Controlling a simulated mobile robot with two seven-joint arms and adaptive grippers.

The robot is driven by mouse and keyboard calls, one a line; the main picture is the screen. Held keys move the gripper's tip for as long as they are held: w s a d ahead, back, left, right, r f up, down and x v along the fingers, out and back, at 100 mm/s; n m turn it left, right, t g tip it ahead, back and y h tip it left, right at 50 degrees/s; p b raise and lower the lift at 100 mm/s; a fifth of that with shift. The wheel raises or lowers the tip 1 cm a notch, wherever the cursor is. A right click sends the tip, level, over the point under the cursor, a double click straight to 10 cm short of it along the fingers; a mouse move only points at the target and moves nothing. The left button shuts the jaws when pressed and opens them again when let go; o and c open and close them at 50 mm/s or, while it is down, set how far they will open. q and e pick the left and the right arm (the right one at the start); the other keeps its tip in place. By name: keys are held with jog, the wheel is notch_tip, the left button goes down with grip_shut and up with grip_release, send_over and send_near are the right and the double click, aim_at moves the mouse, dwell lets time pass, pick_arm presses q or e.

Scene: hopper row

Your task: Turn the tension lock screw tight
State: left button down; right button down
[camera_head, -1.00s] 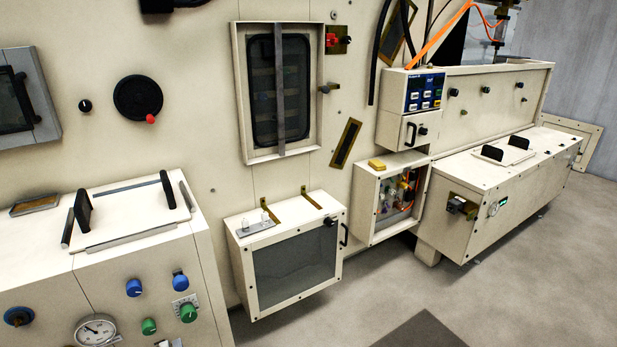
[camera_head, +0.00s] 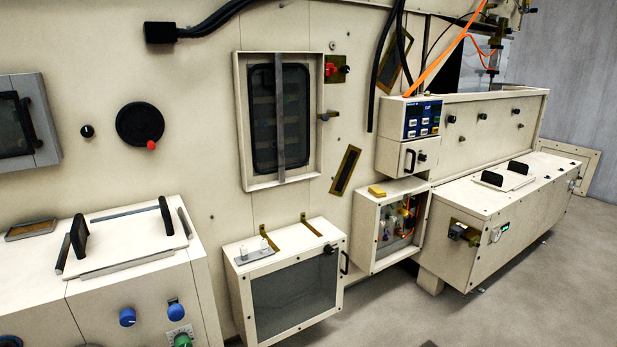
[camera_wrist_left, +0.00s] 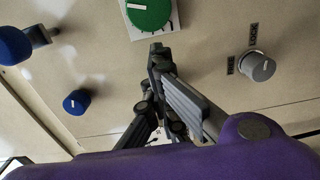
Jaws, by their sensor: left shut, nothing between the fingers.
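No gripper shows in the head view, and the grey knob cannot be made out there.
Blue knobs (camera_wrist_left: 76,102) stand out from the panel left of my fingers. In the head view, a cabinet with two black handles (camera_head: 130,280) fills the lower left; a windowed box (camera_head: 290,290) stands right of it. Floor (camera_head: 520,290) is clear at right.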

pick_arm(q)
jog(key=shift+w+a+r, duration=0.25)
jog(key=shift+a+r, duration=0.05)
jog(key=shift+r, duration=0.3)
jog(key=shift+a, duration=0.2)
jog(key=shift+f, duration=0.1)
jog(key=shift+f+b, duration=0.35)
jog(key=shift+f, duration=0.4)
jog(key=shift+s+a+f, duration=0.1)
jog(key=shift+a+f, duration=0.05)
jog(key=shift+s+f, duration=0.1)
jog(key=shift+f, duration=0.1)
jog(key=d+p+v, duration=0.1)
jog(key=v, duration=0.5)
jog(key=shift+f, duration=0.2)
